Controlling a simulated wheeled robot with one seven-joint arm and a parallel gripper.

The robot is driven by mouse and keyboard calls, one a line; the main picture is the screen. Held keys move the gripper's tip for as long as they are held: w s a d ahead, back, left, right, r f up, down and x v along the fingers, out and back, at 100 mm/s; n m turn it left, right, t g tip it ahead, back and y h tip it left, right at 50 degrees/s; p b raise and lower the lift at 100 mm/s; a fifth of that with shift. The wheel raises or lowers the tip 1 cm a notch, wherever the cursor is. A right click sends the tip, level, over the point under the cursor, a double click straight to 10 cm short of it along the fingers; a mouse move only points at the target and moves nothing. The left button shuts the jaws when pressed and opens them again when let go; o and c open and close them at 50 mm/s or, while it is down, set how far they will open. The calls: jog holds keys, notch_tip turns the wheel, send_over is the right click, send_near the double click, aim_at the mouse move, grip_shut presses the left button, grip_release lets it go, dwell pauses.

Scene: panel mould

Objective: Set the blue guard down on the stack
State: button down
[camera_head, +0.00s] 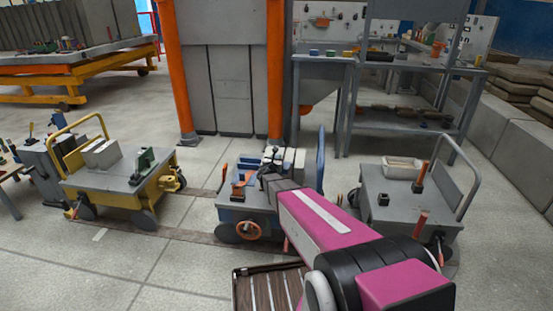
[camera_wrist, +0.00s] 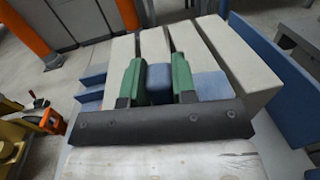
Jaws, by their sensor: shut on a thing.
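In the wrist view my gripper (camera_wrist: 159,72) has two green fingers closed on the sides of a blue block, which I take to be the blue guard (camera_wrist: 160,86). More blue shows to the right of the right finger. The stack (camera_wrist: 235,55) is a row of pale grey slabs just beyond and around the fingers. Whether the guard touches the slabs, I cannot tell. In the head view the stack (camera_head: 294,158) is at the middle cart, with the dark end of my arm beside it. The guard is not clear there.
The blue middle cart (camera_head: 240,212) has a tall blue side plate (camera_head: 320,158) right of the stack and an orange handwheel (camera_head: 248,230). A yellow cart (camera_head: 115,200) stands left and a grey cart (camera_head: 405,200) right. Open floor (camera_head: 150,270) lies front left.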

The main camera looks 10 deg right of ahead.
jog(key=shift+f, duration=0.25)
jog(key=c, duration=0.8)
grip_release()
jog(key=shift+c, duration=0.2)
jog(key=v, duration=1.1)
